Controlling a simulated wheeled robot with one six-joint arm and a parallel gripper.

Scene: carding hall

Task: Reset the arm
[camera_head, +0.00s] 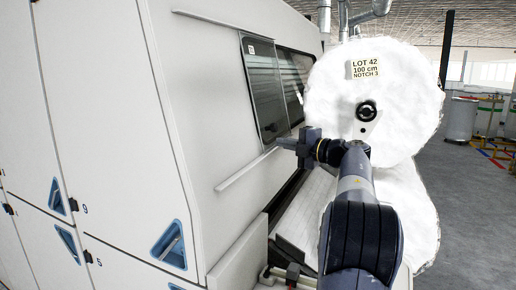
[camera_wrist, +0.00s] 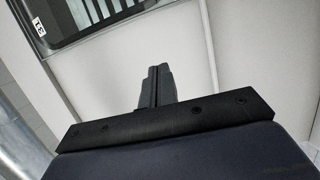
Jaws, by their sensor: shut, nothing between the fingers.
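My gripper (camera_head: 283,143) is at the end of my raised arm, which reaches forward from the bottom right in the head view. It points left toward the white machine's side, near the lower corner of the sliding window (camera_head: 264,90). In the wrist view my gripper (camera_wrist: 158,68) shows its two dark fingers pressed together, with nothing between them. Pale machine panels lie beyond the fingers. Whether the fingertips touch the machine or the rail there, I cannot tell.
A big white fibre roll (camera_head: 400,75) labelled LOT 42 stands right behind my arm, with another white roll (camera_head: 410,215) below. A rail (camera_head: 245,168) runs along the machine. Blue-handled cabinet doors (camera_head: 105,120) fill the left. Drums (camera_head: 462,119) stand far right; the floor there is open.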

